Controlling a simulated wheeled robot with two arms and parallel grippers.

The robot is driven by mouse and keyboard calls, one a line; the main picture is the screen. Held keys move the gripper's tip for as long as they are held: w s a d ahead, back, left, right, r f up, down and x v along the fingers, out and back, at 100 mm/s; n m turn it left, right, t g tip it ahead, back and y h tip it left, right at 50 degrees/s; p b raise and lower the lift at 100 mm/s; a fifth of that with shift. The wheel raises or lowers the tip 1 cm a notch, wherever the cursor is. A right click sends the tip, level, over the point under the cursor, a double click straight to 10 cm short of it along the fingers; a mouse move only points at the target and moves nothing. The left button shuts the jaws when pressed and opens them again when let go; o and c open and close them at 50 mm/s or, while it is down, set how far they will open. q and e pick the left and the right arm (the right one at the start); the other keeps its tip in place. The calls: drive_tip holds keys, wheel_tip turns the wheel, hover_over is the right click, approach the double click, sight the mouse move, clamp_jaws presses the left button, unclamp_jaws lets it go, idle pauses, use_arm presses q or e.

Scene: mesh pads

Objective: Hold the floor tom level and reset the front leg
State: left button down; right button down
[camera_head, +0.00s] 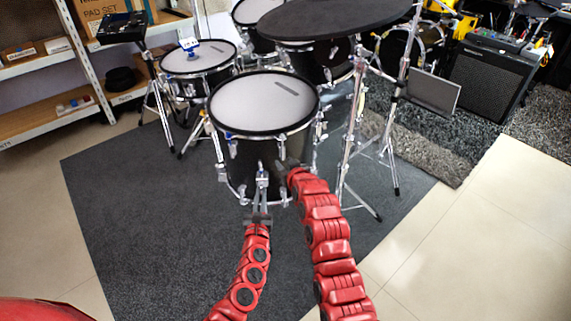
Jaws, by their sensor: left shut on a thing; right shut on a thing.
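The floor tom (262,103) has a white mesh head, a black hoop and a dark shell with chrome fittings. It stands on the dark mat, and its head looks about level. The front leg (261,192) is chrome and runs down the near side of the shell in its bracket. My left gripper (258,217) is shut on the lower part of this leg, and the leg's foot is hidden. My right gripper (284,165) is higher and to the right, shut on the floor tom at the near side of its shell. Its exact contact is too small to tell.
A snare (198,58) on a stand is behind left. A black cymbal pad (334,18) overhangs the back. A chrome stand (347,150) with spread legs is close on the right. An amplifier (489,75) stands farther right. The dark mat (140,215) is clear at left.

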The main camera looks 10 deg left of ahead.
use_arm(q)
drive_tip(key=shift+d+r, duration=0.1)
drive_tip(key=shift+d, duration=0.1)
use_arm(e)
drive_tip(key=shift+s+a+r, duration=0.1)
drive_tip(key=shift+a+r, duration=0.05)
drive_tip(key=shift+a, duration=0.15)
use_arm(q)
drive_tip(key=n, duration=0.4)
drive_tip(key=shift+n, duration=0.3)
drive_tip(key=n, duration=1)
drive_tip(key=shift+n, duration=0.4)
drive_tip(key=c, duration=0.9)
unclamp_jaws()
drive_tip(key=shift+a, duration=0.1)
